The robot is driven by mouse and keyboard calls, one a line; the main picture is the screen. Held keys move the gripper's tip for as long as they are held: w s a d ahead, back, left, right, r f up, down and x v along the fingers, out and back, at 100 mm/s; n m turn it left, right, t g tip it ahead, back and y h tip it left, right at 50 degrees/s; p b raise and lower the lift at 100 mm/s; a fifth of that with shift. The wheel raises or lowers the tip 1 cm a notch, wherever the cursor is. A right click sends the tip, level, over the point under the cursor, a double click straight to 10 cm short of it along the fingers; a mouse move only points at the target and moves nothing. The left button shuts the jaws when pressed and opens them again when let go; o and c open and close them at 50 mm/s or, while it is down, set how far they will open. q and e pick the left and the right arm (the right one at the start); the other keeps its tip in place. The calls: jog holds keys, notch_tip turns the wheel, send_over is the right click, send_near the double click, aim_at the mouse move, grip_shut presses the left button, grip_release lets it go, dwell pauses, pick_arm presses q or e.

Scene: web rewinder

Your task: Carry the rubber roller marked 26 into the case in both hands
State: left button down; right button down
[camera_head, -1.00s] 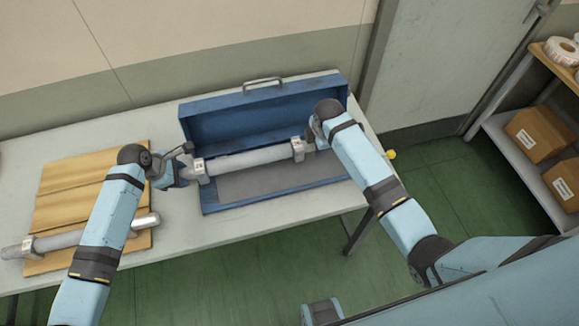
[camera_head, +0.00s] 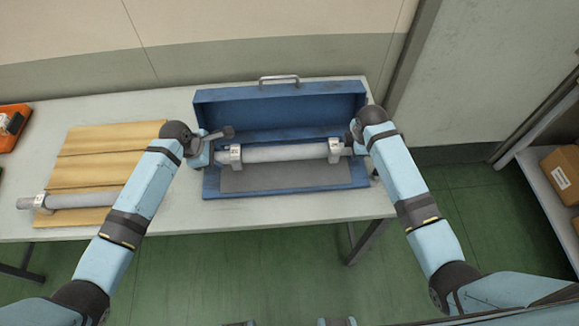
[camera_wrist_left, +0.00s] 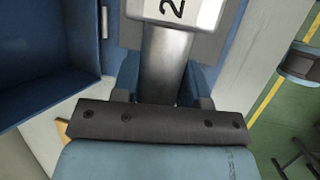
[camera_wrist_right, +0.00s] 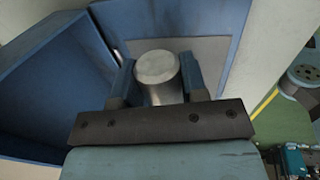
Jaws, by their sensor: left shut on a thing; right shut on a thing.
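The grey rubber roller (camera_head: 285,153) with white tagged blocks near both ends is held level over the open blue case (camera_head: 290,190), whose floor has a grey pad. My left gripper (camera_head: 214,156) is shut on the roller's left metal end, which also shows in the left wrist view (camera_wrist_left: 165,65) beside a white block with a "2" partly in view. My right gripper (camera_head: 356,147) is shut on the right metal end, seen end-on in the right wrist view (camera_wrist_right: 158,70). I cannot tell the exact gap between roller and pad.
A second roller (camera_head: 85,200) lies on wooden boards (camera_head: 100,160) on the table's left. An orange bin (camera_head: 12,128) stands at the far left. The raised case lid (camera_head: 280,108) stands behind the roller. A shelf with boxes (camera_head: 563,172) is at the right.

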aim_at(220, 173)
pick_arm(q)
jog(key=shift+a, duration=0.15)
pick_arm(e)
jog(key=shift+a+r, duration=0.1)
